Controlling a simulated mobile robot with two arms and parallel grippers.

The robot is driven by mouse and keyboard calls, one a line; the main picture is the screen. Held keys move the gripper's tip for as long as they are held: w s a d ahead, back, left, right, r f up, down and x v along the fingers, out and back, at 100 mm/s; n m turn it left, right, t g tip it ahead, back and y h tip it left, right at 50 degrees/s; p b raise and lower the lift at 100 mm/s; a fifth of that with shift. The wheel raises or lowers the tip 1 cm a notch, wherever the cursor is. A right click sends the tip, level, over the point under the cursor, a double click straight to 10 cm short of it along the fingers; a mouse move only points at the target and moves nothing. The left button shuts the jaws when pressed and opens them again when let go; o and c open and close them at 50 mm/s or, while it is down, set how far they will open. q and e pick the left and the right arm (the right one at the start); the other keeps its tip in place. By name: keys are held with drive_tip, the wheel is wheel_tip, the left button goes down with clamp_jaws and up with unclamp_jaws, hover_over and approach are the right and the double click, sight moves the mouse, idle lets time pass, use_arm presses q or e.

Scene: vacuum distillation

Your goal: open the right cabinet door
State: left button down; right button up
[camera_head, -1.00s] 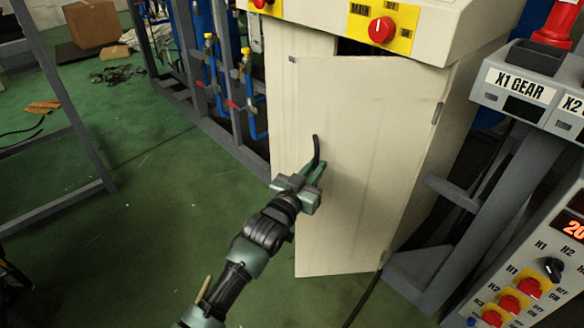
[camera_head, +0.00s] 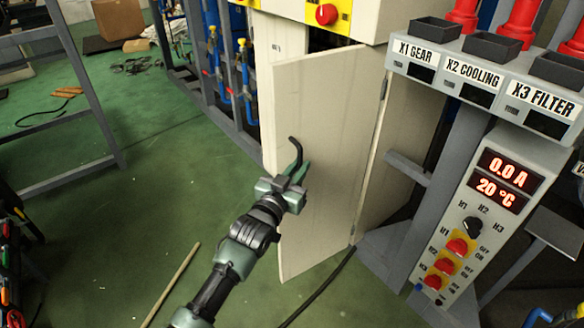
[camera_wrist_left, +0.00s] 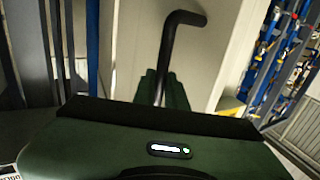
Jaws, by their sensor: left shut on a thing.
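The right cabinet door (camera_head: 325,120) is a cream panel, hinged on its right edge and standing ajar, swung out from the cabinet (camera_head: 405,110). A black curved handle (camera_head: 296,152) sticks out near its left edge. My left gripper (camera_head: 293,172) is shut on this handle at the door's outer face. In the left wrist view the black handle (camera_wrist_left: 168,50) rises from between the green fingers (camera_wrist_left: 165,88), and its lower part is hidden. My right gripper is in neither view.
A control panel (camera_head: 490,190) with labelled boxes stands to the right of the cabinet. A black cable (camera_head: 320,288) lies on the floor below the door. Blue pipes (camera_head: 218,70) in a grey frame stand at left. Green floor (camera_head: 130,210) is open on the left.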

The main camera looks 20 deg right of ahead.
use_arm(q)
drive_tip(key=shift+s+d+r, duration=0.15)
drive_tip(key=shift+d+r, duration=0.05)
drive_tip(key=shift+r, duration=0.05)
drive_tip(key=c, duration=1.6)
unclamp_jaws()
drive_tip(key=shift+o, duration=0.7)
drive_tip(key=shift+d+f, duration=0.15)
drive_tip(key=shift+d, duration=0.05)
drive_tip(key=shift+a, duration=0.2)
